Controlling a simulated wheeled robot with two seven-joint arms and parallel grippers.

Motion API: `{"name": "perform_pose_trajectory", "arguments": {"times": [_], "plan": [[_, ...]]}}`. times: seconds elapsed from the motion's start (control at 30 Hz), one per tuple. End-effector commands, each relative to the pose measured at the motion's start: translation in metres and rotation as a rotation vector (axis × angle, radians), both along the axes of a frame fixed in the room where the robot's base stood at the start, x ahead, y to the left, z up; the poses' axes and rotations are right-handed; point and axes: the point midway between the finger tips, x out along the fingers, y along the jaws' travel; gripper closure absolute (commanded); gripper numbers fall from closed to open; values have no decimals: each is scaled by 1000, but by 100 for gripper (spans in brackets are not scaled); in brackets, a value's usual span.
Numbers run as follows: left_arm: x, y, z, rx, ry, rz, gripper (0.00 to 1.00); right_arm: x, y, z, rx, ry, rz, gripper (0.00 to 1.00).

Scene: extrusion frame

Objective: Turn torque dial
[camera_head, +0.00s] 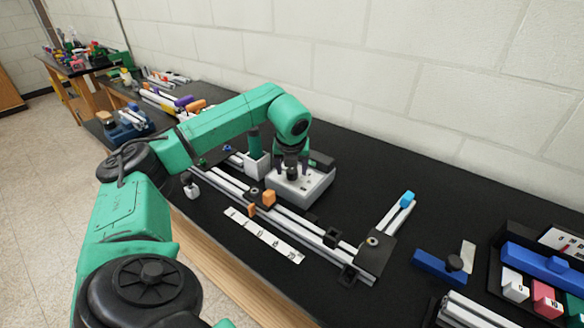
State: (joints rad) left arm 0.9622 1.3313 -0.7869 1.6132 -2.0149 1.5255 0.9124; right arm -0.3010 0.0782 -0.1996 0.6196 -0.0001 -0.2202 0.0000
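My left arm comes in from the left and reaches over a light grey box (314,188) on the black bench. My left gripper (291,172) points down at the top of this box, its two dark fingers apart. Small dark marks show on the box top. The torque dial cannot be made out; the gripper covers part of the box top. I cannot tell whether the fingers touch anything. A green-handled tool (254,140) stands upright in a white holder (257,163) just left of the box. My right gripper is not in view.
Aluminium rails with an orange block (269,198) and black brackets lie in front of the box. A white labelled strip (262,235) lies near the bench edge. A blue clamp (440,266) and a black tray (503,238) of coloured blocks are at right.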

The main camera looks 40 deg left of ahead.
Motion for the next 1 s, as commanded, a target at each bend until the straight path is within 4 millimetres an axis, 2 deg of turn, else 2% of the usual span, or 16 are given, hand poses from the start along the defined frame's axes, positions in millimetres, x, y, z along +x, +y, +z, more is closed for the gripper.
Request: {"name": "perform_pose_trajectory", "arguments": {"times": [0.03, 0.1, 0.17, 0.57, 1.0], "plan": [[0, 0, 0, -1, -1, 0, 51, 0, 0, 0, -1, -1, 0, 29], [0, 0, 0, -1, -1, 0, 78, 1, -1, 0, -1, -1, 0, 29], [0, 0, 0, -1, -1, 0, 100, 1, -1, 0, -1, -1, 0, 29], [1, -1, 1, 0, 0, 54, 100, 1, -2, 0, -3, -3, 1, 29], [3, -2, 2, -2, -2, 353, 100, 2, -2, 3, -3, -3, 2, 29]]}}
